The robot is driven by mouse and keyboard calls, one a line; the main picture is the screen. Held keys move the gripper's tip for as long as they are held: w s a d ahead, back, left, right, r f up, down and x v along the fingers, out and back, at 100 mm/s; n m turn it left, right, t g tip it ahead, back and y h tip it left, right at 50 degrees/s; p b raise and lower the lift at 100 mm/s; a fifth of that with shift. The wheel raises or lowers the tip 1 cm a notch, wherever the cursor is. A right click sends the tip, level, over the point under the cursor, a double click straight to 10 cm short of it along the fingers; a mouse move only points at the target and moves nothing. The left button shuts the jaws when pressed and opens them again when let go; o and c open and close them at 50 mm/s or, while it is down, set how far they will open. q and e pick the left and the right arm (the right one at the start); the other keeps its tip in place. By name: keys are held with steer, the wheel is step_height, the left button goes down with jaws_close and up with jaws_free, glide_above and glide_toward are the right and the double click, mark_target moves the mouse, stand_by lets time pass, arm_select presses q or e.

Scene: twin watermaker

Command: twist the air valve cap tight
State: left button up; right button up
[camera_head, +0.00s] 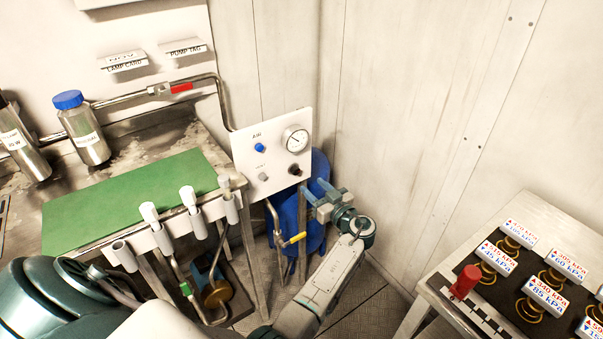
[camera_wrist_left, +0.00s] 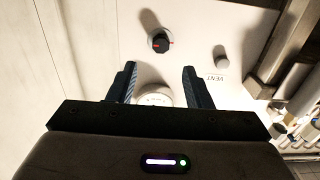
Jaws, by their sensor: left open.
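The white panel (camera_head: 272,155), labelled AIR, carries a blue knob (camera_head: 259,147), a grey VENT knob (camera_head: 263,176), a black knob (camera_head: 295,169) and a round gauge (camera_head: 296,139). My left gripper (camera_head: 314,192) is open and empty, just below and right of the panel. In the left wrist view the panel appears upside down. The black knob (camera_wrist_left: 160,43) with a red mark is beyond the open fingers, and the VENT knob (camera_wrist_left: 222,55) is to its right. The blue knob is hidden there.
A bench with a green mat (camera_head: 140,200) and a row of white-capped tubes (camera_head: 192,205) stands left of the panel. A blue tank (camera_head: 318,165) is behind the panel.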

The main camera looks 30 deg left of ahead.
mark_target(297, 172)
arm_select(q)
steer(key=p+x, duration=0.2)
steer(key=x, duration=0.5)
steer(key=shift+r, duration=0.1)
steer(key=shift+w+a, duration=0.15)
steer(key=shift+a, duration=0.35)
arm_select(e)
steer(key=s, duration=0.4)
steer(key=shift+r, duration=0.15)
arm_select(q)
steer(key=c, duration=1)
arm_select(e)
steer(key=shift+a, duration=0.1)
